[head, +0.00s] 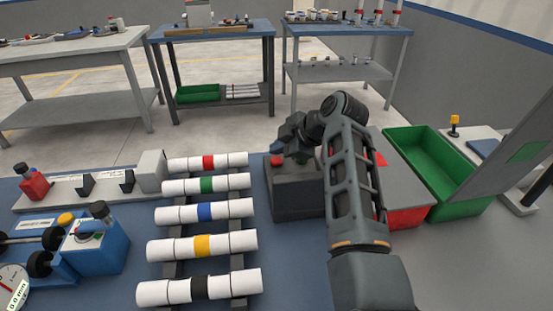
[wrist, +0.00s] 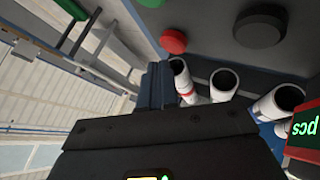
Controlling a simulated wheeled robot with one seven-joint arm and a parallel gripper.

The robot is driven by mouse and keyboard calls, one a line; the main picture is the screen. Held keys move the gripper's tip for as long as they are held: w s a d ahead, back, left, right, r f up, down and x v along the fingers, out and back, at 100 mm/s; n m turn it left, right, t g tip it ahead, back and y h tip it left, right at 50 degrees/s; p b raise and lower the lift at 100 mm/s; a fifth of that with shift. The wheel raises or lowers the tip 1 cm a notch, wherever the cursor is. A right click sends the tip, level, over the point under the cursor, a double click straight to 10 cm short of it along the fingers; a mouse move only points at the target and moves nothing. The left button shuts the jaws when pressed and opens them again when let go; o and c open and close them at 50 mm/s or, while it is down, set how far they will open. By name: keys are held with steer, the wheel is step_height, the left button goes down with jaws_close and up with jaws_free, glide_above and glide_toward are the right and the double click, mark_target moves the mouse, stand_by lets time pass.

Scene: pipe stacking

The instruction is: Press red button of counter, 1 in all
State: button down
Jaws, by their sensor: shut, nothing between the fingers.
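The counter is a dark grey box (head: 297,198) right of the pipe rack in the head view. Its red button (head: 277,160) shows on top at the left, partly beside my gripper (head: 287,150). In the wrist view the red button (wrist: 173,41) sits on the dark panel between a green button (wrist: 152,3) and a large black knob (wrist: 259,28). A red-framed display (wrist: 303,140) reading "pcs" is at the right edge. My gripper's dark fingers (wrist: 158,86) are shut and empty, pointing toward the panel; a gap to the red button appears, but its size is unclear.
Several white pipes with coloured bands (head: 204,212) lie on a rack left of the counter. A blue device (head: 97,248) stands farther left. A red bin (head: 408,214) and a green bin (head: 440,165) are on the right, behind my arm.

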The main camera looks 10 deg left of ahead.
mark_target(280, 161)
stand_by(0.7)
steer(key=shift+f+b, duration=0.4)
steer(key=shift+f+b, duration=0.35)
steer(key=shift+f, duration=0.1)
stand_by(0.6)
steer(key=shift+r, duration=0.15)
steer(key=shift+r+p, duration=0.55)
steer(key=shift+r, duration=0.2)
steer(key=shift+r+p, duration=1.6)
steer(key=shift+r, duration=0.9)
steer(key=shift+d, duration=0.1)
